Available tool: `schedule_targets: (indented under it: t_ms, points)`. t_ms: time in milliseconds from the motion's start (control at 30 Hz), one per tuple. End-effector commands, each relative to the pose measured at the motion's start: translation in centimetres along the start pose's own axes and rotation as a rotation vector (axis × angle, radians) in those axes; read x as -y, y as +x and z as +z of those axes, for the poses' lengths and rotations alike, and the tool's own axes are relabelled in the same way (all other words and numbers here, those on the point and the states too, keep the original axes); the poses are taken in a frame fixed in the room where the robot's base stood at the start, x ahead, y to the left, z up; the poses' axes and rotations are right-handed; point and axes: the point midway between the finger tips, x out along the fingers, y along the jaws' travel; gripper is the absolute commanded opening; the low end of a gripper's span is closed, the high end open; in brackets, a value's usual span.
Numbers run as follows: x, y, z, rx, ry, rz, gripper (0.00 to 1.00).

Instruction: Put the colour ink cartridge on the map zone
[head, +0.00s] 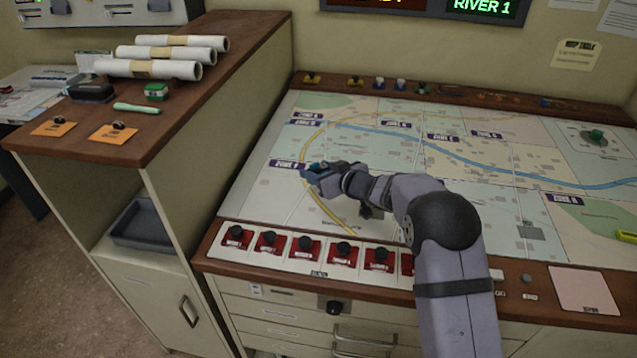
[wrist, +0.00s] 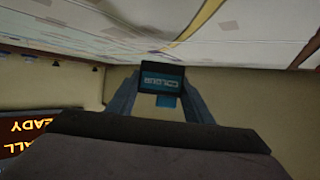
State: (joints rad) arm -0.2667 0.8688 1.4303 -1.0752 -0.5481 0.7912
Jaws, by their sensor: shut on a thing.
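The colour ink cartridge (wrist: 160,72) is a dark block with a blue label, seen between the two fingers in the wrist view. My gripper (wrist: 160,88) is shut on it. In the head view my gripper (head: 312,174) is over the left part of the map (head: 262,205), beside a purple zone label (head: 284,163). The cartridge is hard to make out there. The wrist view shows the map surface (wrist: 110,22) along its top, apart from the cartridge. The exact height above the map cannot be told.
A row of red switches with black knobs (head: 305,246) lines the map table's front edge. Small pieces (head: 400,84) stand on the back ledge. A wooden-topped cabinet (head: 215,75) with paper rolls (head: 150,69) rises at the left. The map around my gripper looks clear.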

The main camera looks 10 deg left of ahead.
Motion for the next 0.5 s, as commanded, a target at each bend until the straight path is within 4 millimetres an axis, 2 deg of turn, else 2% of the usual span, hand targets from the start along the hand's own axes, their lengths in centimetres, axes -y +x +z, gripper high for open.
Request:
schedule_targets:
  t_ms: [167,500]
  points:
    - [0.0,0.2,0.4,0.0,-0.001,0.0,0.24]
    - [0.0,1.4,3.4,-0.001,0.0,0.0,0.24]
